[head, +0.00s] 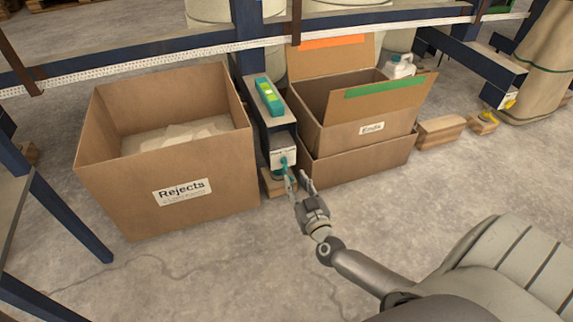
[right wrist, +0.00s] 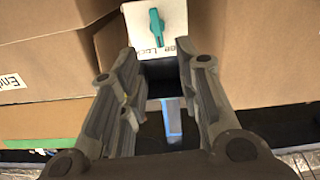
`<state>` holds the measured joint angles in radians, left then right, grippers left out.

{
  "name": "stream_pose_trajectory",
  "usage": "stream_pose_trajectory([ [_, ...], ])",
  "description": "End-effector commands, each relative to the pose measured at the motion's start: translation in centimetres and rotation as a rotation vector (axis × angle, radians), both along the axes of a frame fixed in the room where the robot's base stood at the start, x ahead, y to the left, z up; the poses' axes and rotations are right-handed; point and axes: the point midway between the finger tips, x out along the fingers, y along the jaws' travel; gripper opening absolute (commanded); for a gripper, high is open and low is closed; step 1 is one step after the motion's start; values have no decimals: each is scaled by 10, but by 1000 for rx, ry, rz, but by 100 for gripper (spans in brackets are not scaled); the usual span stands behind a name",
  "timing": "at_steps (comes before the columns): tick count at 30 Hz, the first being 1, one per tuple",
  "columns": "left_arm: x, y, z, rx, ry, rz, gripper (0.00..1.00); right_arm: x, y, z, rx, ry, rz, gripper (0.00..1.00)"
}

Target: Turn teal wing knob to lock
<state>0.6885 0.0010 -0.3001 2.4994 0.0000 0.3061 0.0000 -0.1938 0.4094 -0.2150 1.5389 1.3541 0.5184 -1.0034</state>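The teal wing knob (head: 283,162) sits on a small white plate (head: 276,152) at the low end of a dark blue post, between two cardboard boxes. In the right wrist view the knob (right wrist: 156,27) is at the top middle, its wing close to upright in the picture. The plate (right wrist: 172,14) bears partly hidden lettering, with "Lock" below the knob. My right gripper (head: 297,178) is open just in front of the knob. In the right wrist view its fingers (right wrist: 163,68) stand apart with nothing between them, and the knob is beyond the tips. My left gripper is not in view.
The "Rejects" box (head: 215,168) stands close on the left, and the "Ends" box (head: 345,128) close on the right. A green and yellow device (head: 268,96) lies on the post above the plate. The concrete floor (head: 190,270) in front is clear.

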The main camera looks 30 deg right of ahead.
Motion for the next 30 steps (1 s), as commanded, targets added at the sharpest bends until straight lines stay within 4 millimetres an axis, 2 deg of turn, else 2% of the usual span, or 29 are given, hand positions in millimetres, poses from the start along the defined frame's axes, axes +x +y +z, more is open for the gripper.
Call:
stream_pose_trajectory([
  [6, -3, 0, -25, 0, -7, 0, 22, 43, -11, -4, -1, -5, -2, 31],
  [13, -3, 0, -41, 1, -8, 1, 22, 75, -19, -3, -3, -3, -3, 31],
  [18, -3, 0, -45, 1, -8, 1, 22, 86, -21, -1, -2, -1, -2, 31],
  [27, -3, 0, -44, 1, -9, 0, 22, 87, -22, 0, -2, -1, -2, 31],
  [30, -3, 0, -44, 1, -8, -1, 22, 87, -22, 0, -2, -1, -2, 20],
])
